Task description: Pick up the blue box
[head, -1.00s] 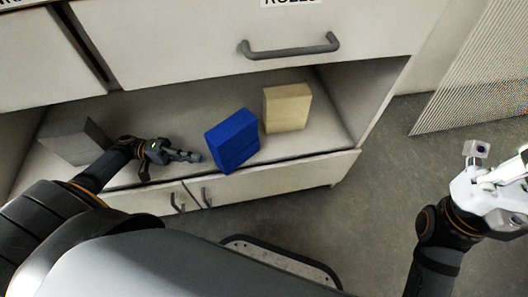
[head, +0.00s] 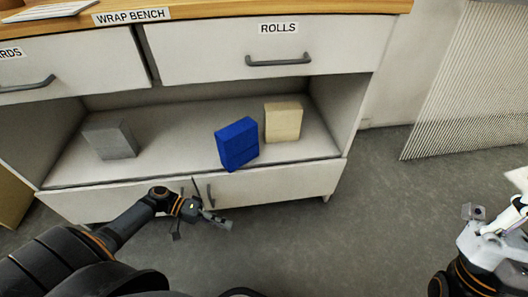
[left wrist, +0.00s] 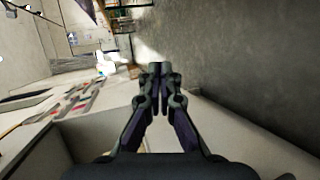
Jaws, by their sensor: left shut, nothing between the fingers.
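The blue box (head: 238,145) stands on the open shelf (head: 175,135) of the bench, close to the shelf's front edge and slightly turned. My left gripper (head: 222,221) is in front of the bench, below and slightly left of the blue box, apart from it. It is shut and empty. The left wrist view shows its fingertips (left wrist: 160,70) together; no blue box shows there. My right arm is at the right edge of the head view, far from the box; its fingers cannot be made out.
A beige box (head: 283,121) stands just right of the blue box. A grey box (head: 110,139) stands at the shelf's left. Drawers with a handle (head: 278,60) hang above the shelf, cupboard doors below. Open floor (head: 400,190) lies to the right.

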